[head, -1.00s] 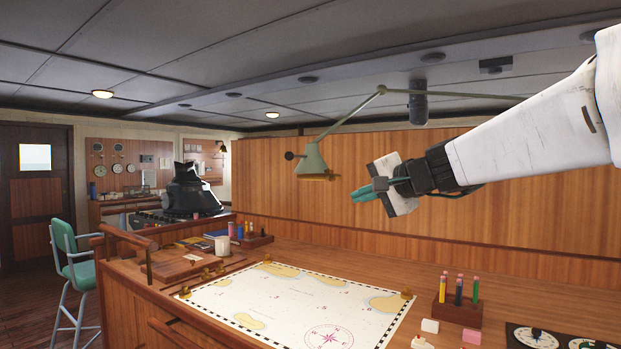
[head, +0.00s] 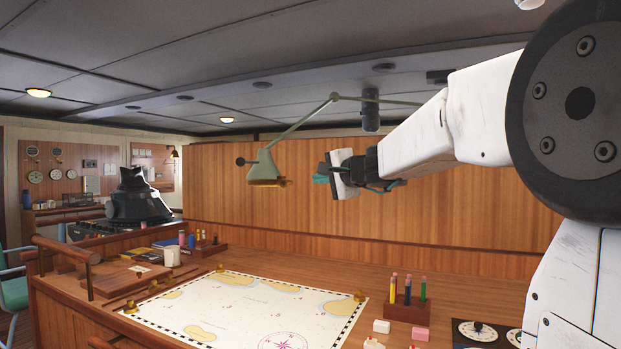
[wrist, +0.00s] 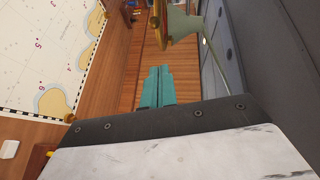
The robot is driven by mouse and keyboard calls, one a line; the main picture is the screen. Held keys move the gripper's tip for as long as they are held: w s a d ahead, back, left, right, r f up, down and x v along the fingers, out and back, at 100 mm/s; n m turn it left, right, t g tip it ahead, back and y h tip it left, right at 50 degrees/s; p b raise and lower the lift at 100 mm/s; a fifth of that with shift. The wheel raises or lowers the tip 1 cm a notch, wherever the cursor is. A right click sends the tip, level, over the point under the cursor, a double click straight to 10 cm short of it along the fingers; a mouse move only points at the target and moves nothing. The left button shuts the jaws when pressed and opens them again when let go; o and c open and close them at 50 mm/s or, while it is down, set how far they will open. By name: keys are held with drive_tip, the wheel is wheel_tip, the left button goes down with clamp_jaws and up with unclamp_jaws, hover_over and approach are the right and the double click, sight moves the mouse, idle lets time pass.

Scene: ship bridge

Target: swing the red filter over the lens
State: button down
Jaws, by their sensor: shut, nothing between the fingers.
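The green chart lamp (head: 262,165) hangs from its jointed arm over the chart table, with a brass-coloured ring (head: 268,183) at its lower rim. No red filter can be made out; the lens under the shade is hidden in the head view. My gripper (head: 319,179) has teal fingers, is shut and empty, and is in the air to the right of the lamp, apart from it. In the wrist view, the shut fingers (wrist: 157,72) point towards the lamp shade (wrist: 185,24) and its brass ring (wrist: 167,22), with a gap between.
The chart table carries a nautical chart (head: 240,309), a pencil block (head: 407,306), small erasers (head: 381,326) and a mug (head: 172,256). A wood-panelled wall (head: 400,225) stands behind. The air between gripper and lamp looks clear.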

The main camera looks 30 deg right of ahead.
drive_tip(key=w+a+f, duration=0.1)
drive_tip(key=w+a, duration=0.2)
drive_tip(key=w, duration=0.4)
drive_tip(key=shift+a+f, duration=0.2)
